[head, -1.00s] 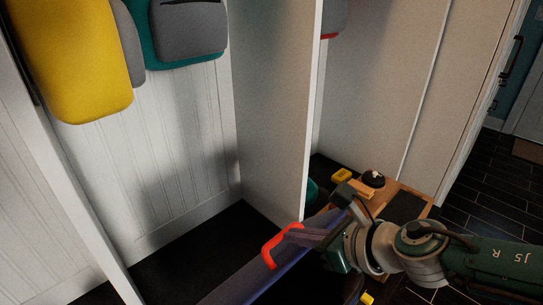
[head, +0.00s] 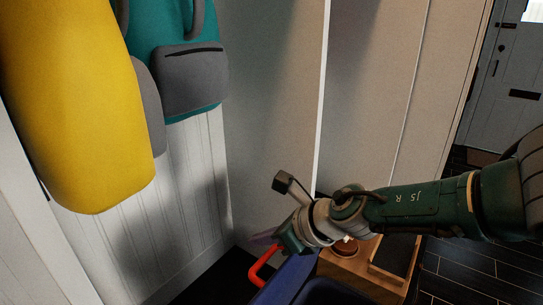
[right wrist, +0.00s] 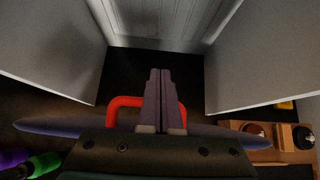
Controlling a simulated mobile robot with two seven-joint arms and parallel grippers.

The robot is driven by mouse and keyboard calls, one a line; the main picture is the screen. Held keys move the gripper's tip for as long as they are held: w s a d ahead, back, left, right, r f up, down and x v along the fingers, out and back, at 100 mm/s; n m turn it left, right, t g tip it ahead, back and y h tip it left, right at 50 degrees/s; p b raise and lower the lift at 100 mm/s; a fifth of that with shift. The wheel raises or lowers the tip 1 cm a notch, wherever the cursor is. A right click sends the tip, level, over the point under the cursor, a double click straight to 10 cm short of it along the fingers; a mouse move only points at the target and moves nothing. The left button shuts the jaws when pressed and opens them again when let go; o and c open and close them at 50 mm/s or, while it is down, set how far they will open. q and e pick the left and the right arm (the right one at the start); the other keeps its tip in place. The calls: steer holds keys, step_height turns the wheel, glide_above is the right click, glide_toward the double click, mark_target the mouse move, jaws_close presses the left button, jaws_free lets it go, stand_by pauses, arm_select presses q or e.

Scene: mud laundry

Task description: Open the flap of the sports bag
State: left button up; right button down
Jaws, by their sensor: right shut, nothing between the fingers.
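The sports bag (head: 285,278) is dark blue with a red handle (head: 262,268) and shows at the bottom of the head view, mostly cut off by the frame. In the right wrist view the red handle (right wrist: 124,102) spans both sides of my fingers, and a blue edge (right wrist: 45,127) runs out beyond my gripper body. My right gripper (head: 264,236) is shut and empty, close to the handle. Its closed fingers (right wrist: 154,85) cross the handle in the picture; whether they touch it I cannot tell. My left gripper is not in view.
A yellow bag (head: 85,120) and a teal bag with a grey pocket (head: 190,80) hang on the left. A white partition (head: 265,100) stands behind my gripper. A wooden tray (head: 355,272) with dark round items lies right of the bag. Dark floor is clear further right.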

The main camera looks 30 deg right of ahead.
steer(key=shift+w+a+f+b, duration=0.15)
steer(key=shift+w+a+b, duration=0.05)
steer(key=shift+w, duration=0.25)
steer(key=shift+w+a+f+b, duration=0.1)
steer(key=shift+w+a+b, duration=0.05)
steer(key=shift+w, duration=0.25)
stand_by(0.6)
stand_by(0.6)
